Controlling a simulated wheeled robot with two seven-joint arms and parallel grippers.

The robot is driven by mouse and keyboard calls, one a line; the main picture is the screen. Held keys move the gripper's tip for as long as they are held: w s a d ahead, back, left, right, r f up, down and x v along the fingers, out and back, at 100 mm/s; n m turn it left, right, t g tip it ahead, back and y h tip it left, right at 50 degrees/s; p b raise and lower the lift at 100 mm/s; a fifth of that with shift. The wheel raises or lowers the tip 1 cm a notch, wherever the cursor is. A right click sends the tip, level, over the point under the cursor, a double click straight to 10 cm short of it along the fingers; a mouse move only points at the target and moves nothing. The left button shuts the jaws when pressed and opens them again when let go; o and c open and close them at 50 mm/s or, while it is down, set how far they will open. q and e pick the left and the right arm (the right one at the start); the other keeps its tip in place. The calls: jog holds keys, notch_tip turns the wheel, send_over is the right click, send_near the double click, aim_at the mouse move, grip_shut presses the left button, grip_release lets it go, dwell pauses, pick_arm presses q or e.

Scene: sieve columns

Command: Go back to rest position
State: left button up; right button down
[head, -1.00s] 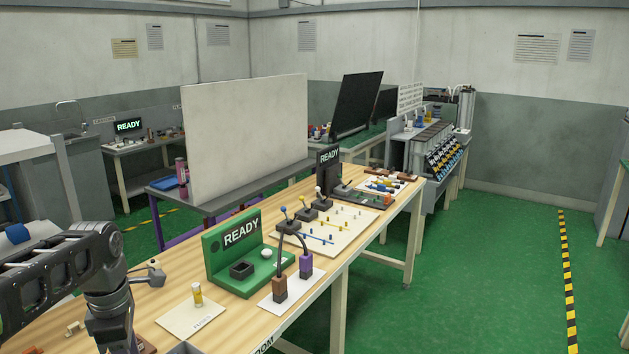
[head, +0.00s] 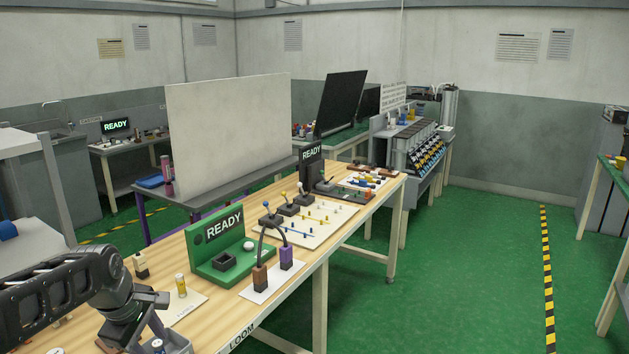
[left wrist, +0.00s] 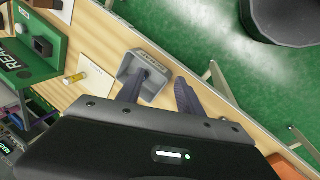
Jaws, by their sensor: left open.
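My left arm (head: 75,290) comes in from the left over the near end of the wooden bench (head: 225,310). Its gripper is mostly hidden by the wrist and the lower picture edge in the head view. In the left wrist view my left gripper (left wrist: 160,90) is open, its two dark fingers apart and nothing seen between them. The left finger overlaps a grey tray (left wrist: 153,87) on the bench from this angle; I cannot tell whether they touch. My right gripper is in neither view.
A green READY stand (head: 222,255), a yellow-capped vial (head: 181,285) on a pale card and a black cable arch on two blocks (head: 260,277) stand on the bench. Green floor (head: 450,290) is open to the right.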

pick_arm(q)
jog(key=d+f+m+t+h, duration=0.1)
jog(key=d+f+m, duration=0.6)
jog(key=f, duration=0.5)
jog(key=d+f+m+t+h, duration=0.15)
jog(key=d+f+m, duration=0.25)
jog(key=d+f, duration=0.65)
jog(key=s+d+f+m+g, duration=0.1)
jog(key=s+d+f, duration=0.2)
jog(key=s+f, duration=0.2)
jog(key=s+d+f+m+g+h, duration=0.1)
jog(key=s+d+f, duration=0.3)
jog(key=s, duration=0.7)
jog(key=s+d+f+m+g, duration=0.1)
jog(key=s+d+f+g, duration=0.2)
jog(key=s+f, duration=0.3)
jog(key=s+d, duration=0.1)
jog(key=s, duration=0.2)
jog(key=shift+f+m, duration=0.25)
jog(key=shift+m, duration=0.05)
jog(key=shift+d+h, duration=0.1)
jog(key=shift+h, duration=0.15)
